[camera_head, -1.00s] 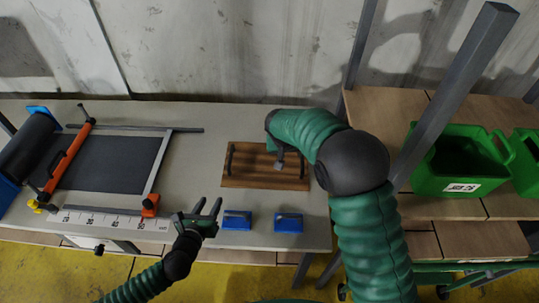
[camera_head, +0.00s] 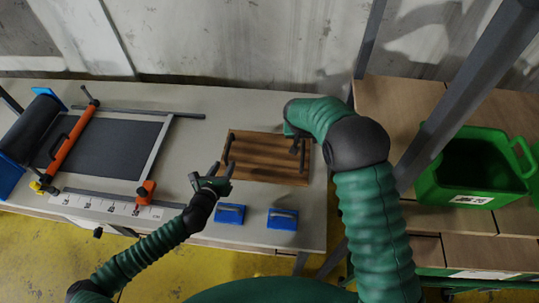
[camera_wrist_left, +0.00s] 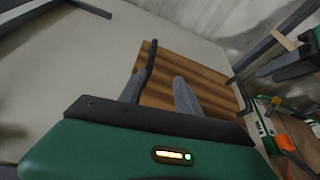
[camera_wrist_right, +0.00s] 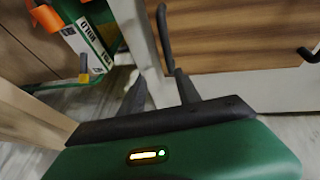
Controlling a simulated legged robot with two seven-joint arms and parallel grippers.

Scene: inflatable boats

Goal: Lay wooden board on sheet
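The brown wooden board (camera_head: 262,157) lies flat on the table, with a dark bar handle at its left end (camera_head: 229,147) and another at its right end. The dark grey sheet (camera_head: 115,150) lies on the table to its left. My left gripper (camera_head: 221,168) is open beside the board's left end; in the left wrist view its fingers (camera_wrist_left: 158,90) are apart, with a handle (camera_wrist_left: 149,62) close to one tip. My right gripper (camera_head: 298,148) is at the board's right end. In the right wrist view its fingers (camera_wrist_right: 160,88) are apart, near a handle (camera_wrist_right: 162,35).
Two blue blocks (camera_head: 231,214) (camera_head: 283,218) sit at the table's front edge. An orange bar (camera_head: 70,143), a black roll (camera_head: 30,130) and a ruler (camera_head: 115,205) surround the sheet. A grey post (camera_head: 465,90) and green bin (camera_head: 470,170) stand right. Clear table separates sheet and board.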

